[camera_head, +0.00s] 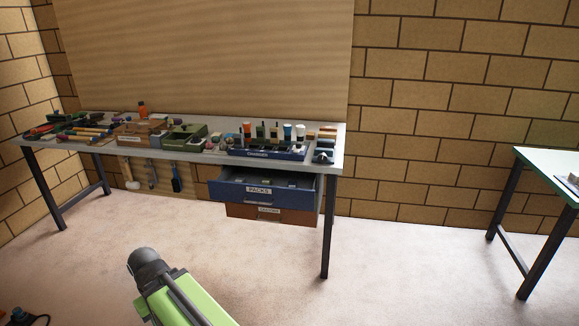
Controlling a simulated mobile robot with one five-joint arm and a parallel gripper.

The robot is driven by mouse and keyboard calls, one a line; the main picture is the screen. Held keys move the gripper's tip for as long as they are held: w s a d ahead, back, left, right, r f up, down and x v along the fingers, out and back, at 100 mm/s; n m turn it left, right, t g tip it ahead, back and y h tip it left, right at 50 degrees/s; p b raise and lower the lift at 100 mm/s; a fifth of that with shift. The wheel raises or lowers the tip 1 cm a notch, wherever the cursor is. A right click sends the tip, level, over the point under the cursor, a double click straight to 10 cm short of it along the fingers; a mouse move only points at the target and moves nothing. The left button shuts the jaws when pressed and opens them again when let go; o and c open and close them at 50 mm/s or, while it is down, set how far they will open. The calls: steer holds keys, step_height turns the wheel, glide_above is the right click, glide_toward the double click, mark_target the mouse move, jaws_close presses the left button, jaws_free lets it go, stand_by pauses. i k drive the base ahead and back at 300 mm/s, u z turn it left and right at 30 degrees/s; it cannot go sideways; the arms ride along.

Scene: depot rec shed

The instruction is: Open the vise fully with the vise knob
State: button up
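I cannot make out the vise or its knob for certain. A small dark object (322,156) sits at the right front corner of the long workbench (333,140); it is too small to tell whether it is a vise. Another grey object (573,182) lies on the right-hand table and is cut off by the picture edge. A green and dark part of my arm shows at the bottom, well short of the bench. No gripper fingers are visible.
The bench holds hand tools, wooden boxes, a green tray (184,137) and a blue rack (266,153) of bottles. A blue drawer (258,191) labelled PACKS hangs open above a brown drawer (268,212). Floor between bench and right-hand table (545,160) is clear.

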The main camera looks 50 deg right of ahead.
mark_target(322, 158)
steer(key=z, duration=0.65)
steer(key=i, duration=0.6)
steer(key=z, duration=0.45)
steer(key=i, duration=1.75)
steer(key=u, duration=0.85)
